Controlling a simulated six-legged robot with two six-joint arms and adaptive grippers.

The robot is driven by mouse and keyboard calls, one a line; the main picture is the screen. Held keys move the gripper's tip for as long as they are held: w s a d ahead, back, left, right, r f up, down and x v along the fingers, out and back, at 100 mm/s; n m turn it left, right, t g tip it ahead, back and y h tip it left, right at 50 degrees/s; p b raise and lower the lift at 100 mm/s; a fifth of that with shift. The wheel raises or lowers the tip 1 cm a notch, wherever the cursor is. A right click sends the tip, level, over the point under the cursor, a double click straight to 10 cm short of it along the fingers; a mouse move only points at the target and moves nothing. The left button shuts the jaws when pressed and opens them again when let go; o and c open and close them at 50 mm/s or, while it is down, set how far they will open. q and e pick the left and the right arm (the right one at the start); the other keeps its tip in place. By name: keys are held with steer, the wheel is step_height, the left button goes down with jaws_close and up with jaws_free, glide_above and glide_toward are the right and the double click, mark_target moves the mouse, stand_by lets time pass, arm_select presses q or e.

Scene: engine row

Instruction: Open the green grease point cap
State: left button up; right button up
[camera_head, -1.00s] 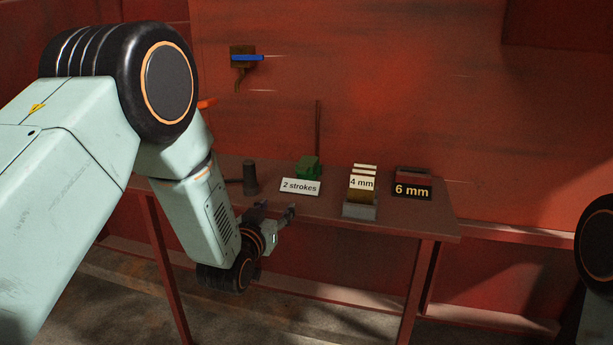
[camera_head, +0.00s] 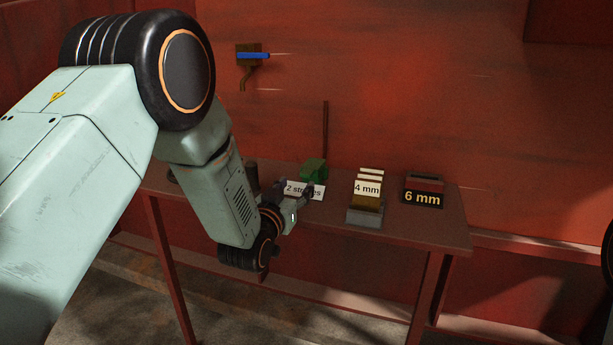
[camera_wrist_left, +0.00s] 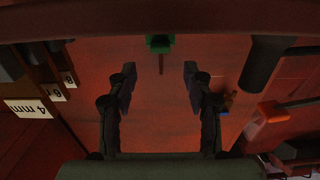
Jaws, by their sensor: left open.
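A green block (camera_head: 313,169), which I take for the green grease point cap, sits at the back of the bench, behind the white "2 strokes" card. In the left wrist view a green block (camera_wrist_left: 160,43) shows at the top middle, beyond the fingertips and between their lines. My left gripper (camera_head: 295,190) is open and empty in front of the card, partly covering it, and short of the green block. Its two spread fingers (camera_wrist_left: 160,76) show in the wrist view with nothing between them. My right gripper is not in view.
The red bench (camera_head: 430,225) also holds the "4 mm" cards (camera_head: 367,188) on a grey block and a "6 mm" box (camera_head: 423,190). A blue-handled fitting (camera_head: 252,56) is on the red wall.

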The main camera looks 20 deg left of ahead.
mark_target(305, 174)
arm_select(q)
steer(key=w+b, duration=0.1)
steer(key=w, duration=0.4)
steer(key=shift+w+d+f+b, duration=0.1)
steer(key=shift+w+b, duration=0.1)
steer(key=shift+b, duration=0.1)
steer(key=shift+w, duration=0.65)
jaws_close()
